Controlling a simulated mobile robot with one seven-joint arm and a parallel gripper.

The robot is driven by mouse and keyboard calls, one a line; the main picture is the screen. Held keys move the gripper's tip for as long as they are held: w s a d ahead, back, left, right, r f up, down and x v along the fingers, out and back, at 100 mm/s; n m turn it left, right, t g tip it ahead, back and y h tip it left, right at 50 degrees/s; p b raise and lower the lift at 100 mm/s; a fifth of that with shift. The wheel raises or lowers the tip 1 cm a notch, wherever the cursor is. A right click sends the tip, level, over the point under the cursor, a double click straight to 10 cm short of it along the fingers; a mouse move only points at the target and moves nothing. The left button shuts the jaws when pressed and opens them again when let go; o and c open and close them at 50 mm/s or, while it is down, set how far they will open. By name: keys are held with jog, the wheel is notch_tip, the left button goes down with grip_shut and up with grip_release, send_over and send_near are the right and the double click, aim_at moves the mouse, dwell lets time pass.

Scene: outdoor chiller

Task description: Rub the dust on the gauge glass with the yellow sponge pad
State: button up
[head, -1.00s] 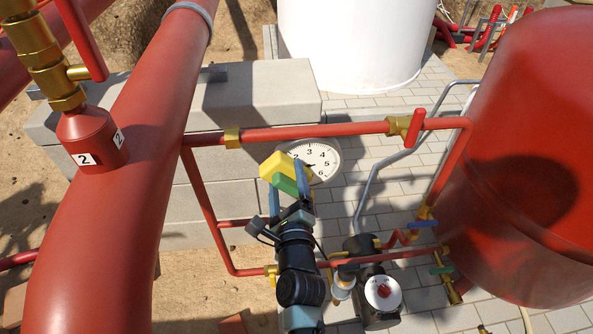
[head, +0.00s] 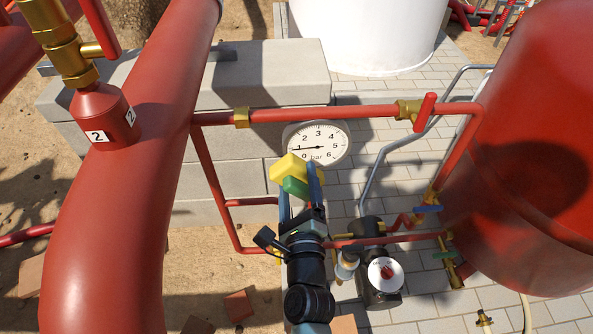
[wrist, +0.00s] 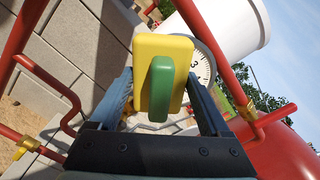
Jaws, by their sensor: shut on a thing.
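The yellow sponge pad (head: 287,168) has a green grip (head: 296,187). My gripper (head: 302,190) is shut on the green grip, with the yellow face turned away from me. In the wrist view the pad (wrist: 144,48) and its green grip (wrist: 160,88) sit between the two fingers. The gauge (head: 317,141) is a round white dial marked in bar, its needle near 1. The pad is in front of its lower left edge in the head view. I cannot tell whether it touches the glass. In the wrist view the pad hides most of the gauge (wrist: 202,64). I cannot make out dust.
A red pipe (head: 330,114) with a red-handled valve (head: 424,112) runs just above the gauge. A thick red pipe (head: 115,230) is at left, a red tank (head: 530,160) at right. A pump (head: 380,270) stands beside my arm. Concrete blocks (head: 240,90) lie behind.

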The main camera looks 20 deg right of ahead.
aim_at(299, 195)
jog(key=shift+s, duration=0.2)
jog(key=shift+s+a, duration=0.2)
jog(key=shift+s, duration=0.55)
jog(key=shift+s+a, duration=0.15)
jog(key=shift+s, duration=0.6)
jog(key=shift+w, duration=0.2)
jog(key=shift+w+d+f+b, duration=0.2)
jog(key=shift+w+f+b, duration=0.05)
jog(key=shift+w, duration=0.7)
jog(key=shift+w+d+f+b, duration=0.2)
jog(key=shift+w+f+b, duration=0.1)
jog(key=shift+w, duration=0.7)
jog(key=shift+w+d+f+b, duration=0.2)
jog(key=shift+w+b, duration=0.05)
jog(key=shift+w, duration=0.9)
jog(key=shift+w+d, duration=0.25)
jog(key=shift+w, duration=1)
